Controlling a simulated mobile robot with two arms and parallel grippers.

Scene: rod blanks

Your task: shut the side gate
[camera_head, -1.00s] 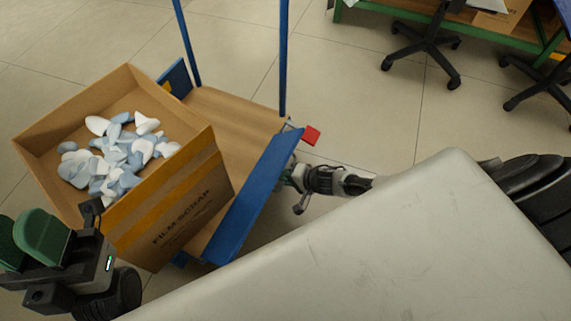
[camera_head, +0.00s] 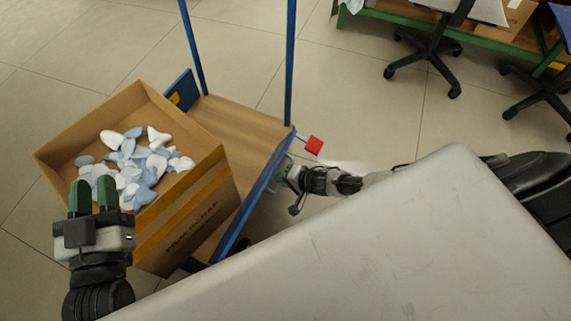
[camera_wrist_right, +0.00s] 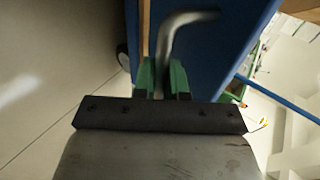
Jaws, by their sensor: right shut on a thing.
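The side gate is a blue panel (camera_head: 244,213) on the near right side of the wooden-decked cart (camera_head: 242,128). In the head view it shows nearly edge-on, as a narrow strip. In the right wrist view its blue face (camera_wrist_right: 222,40) fills the top middle, with a bent metal handle (camera_wrist_right: 170,38) beside it. My right gripper (camera_head: 287,175) is at the gate; its green fingers (camera_wrist_right: 163,78) are shut on the handle. My left gripper (camera_head: 93,192) is open and empty, over the near left corner of the cardboard box.
The cardboard box (camera_head: 205,210), with several white and blue pieces, sits on the cart. A green-framed bench (camera_head: 420,22) and black chair (camera_head: 428,62) stand at the back right. Floor between is clear.

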